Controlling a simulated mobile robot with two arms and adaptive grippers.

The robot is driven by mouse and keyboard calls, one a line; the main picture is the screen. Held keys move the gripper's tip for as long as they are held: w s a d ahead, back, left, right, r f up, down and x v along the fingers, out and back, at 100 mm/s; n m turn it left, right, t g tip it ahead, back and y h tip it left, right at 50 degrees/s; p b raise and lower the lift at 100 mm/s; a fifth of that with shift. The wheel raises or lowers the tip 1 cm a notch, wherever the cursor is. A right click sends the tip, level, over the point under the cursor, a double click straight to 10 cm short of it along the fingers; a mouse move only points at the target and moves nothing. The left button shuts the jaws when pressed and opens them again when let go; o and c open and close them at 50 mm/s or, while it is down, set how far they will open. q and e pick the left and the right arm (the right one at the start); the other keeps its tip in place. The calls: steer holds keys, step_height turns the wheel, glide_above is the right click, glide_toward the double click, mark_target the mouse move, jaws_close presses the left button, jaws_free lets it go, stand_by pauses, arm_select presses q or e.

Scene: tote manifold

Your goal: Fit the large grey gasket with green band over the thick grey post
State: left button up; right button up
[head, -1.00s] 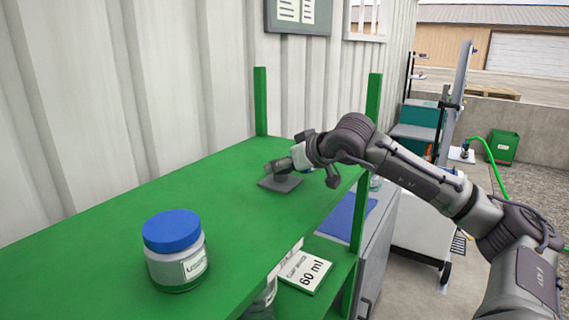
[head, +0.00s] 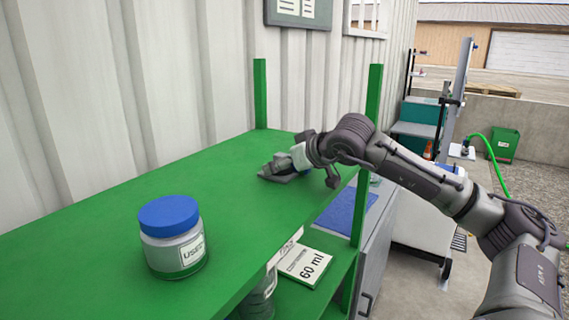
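My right arm reaches in from the right, and its gripper (head: 279,168) is low over the far end of the green shelf. A flat dark grey base (head: 272,177) lies at the gripper's fingers and is mostly hidden by them. I cannot make out the thick grey post or the large grey gasket with its green band. I cannot tell whether the gripper is open, shut or holding something. My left gripper is not in view.
A jar with a blue lid (head: 169,232) and a "USED" label stands on the near part of the green shelf (head: 110,222). Green uprights (head: 260,95) rise at its far end. A "60 ml" card (head: 303,265) lies on a lower shelf. The shelf's middle is clear.

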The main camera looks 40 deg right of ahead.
steer(key=shift+o, duration=0.4)
steer(key=shift+r, duration=0.1)
steer(key=shift+s+d+r, duration=0.1)
steer(key=shift+s+r, duration=0.15)
steer(key=shift+s, duration=0.3)
steer(key=v, duration=1.1)
steer(key=shift+f, duration=0.1)
steer(key=shift+w+f, duration=0.1)
